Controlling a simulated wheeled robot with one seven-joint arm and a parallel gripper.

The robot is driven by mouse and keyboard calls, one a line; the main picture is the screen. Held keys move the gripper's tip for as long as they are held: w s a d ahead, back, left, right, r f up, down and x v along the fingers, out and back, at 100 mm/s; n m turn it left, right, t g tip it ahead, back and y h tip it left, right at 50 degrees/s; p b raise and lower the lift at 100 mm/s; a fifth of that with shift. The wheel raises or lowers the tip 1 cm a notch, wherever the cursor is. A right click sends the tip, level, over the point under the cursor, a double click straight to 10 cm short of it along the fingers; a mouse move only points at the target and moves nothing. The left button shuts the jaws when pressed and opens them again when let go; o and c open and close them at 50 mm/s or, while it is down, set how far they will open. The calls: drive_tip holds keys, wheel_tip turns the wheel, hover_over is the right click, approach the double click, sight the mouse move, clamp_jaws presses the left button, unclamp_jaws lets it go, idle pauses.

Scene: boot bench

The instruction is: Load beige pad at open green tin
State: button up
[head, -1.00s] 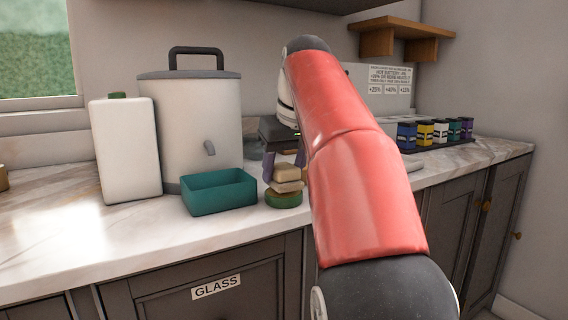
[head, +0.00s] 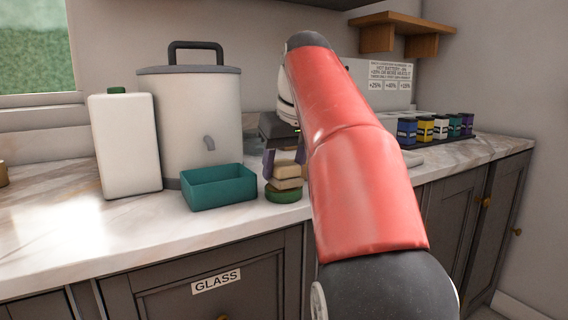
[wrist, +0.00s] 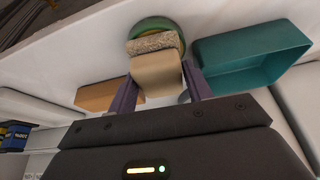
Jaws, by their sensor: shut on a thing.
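The beige pad (head: 289,171) is a light block with a paler, rough lower layer. It also shows in the wrist view, with a smooth beige block (wrist: 157,74) and a speckled end (wrist: 153,43). My gripper (head: 284,163) is shut on the block, with a purple finger on each side in the wrist view (wrist: 158,88). The round green tin (head: 283,196) stands on the counter directly below the pad. Its rim shows behind the speckled end in the wrist view (wrist: 150,24). The pad hides most of the tin's inside; I cannot tell whether they touch.
An open teal tray (head: 219,190) stands close left of the tin. A white bottle (head: 126,147) and a large lidded dispenser (head: 190,120) stand behind. Several small colored tins (head: 425,130) sit at the right. A wooden block (wrist: 97,96) shows in the wrist view.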

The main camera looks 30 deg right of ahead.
sight(284, 162)
drive_tip(key=shift+f, duration=0.4)
idle(1.4)
wheel_tip(284, 162, up, 3)
drive_tip(key=shift+f+p, duration=0.1)
drive_tip(key=shift+p, duration=0.9)
drive_tip(key=shift+r, duration=2.15)
